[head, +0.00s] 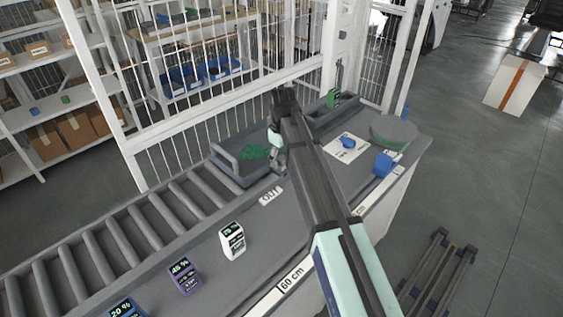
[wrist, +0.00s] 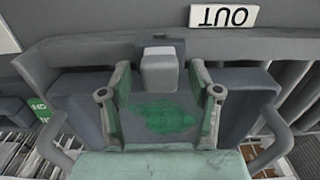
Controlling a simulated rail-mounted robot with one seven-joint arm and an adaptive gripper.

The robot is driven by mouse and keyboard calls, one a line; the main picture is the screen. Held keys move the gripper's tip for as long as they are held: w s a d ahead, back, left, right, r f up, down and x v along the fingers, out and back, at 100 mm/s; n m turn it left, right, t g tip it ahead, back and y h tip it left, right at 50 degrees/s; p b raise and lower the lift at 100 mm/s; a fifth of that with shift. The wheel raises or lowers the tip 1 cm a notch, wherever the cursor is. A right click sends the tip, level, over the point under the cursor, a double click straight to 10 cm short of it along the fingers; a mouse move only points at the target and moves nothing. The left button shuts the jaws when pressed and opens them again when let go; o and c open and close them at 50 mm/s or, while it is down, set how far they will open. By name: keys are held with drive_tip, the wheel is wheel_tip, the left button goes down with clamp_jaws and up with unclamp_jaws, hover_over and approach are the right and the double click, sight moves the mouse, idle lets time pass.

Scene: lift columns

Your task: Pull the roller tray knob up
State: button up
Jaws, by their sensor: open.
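The grey roller tray (head: 228,172) sits at the right end of the rollers in the head view, with green material inside. In the wrist view the tray (wrist: 75,100) fills the middle, and a green patch shows on its floor. A pale grey block-shaped knob (wrist: 160,70) stands at the tray's edge by the OUT label. My gripper (wrist: 160,78) is open, with one finger on each side of the knob in the picture. Gaps show between knob and fingers; depth is hard to tell. In the head view my gripper (head: 279,162) is at the tray's right end, and the knob cannot be made out.
The OUT label (head: 270,195) lies on the bench before the tray. White, purple (head: 184,275) and blue percent-marked blocks stand at the front left. A grey bin (head: 330,115), a round grey-green disc (head: 393,131) and a blue object (head: 384,163) are to the right. White bars rise behind.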

sight(282, 158)
drive_tip(key=shift+r, duration=0.1)
drive_tip(key=shift+r+p, duration=3.05)
drive_tip(key=shift+r, duration=1.4)
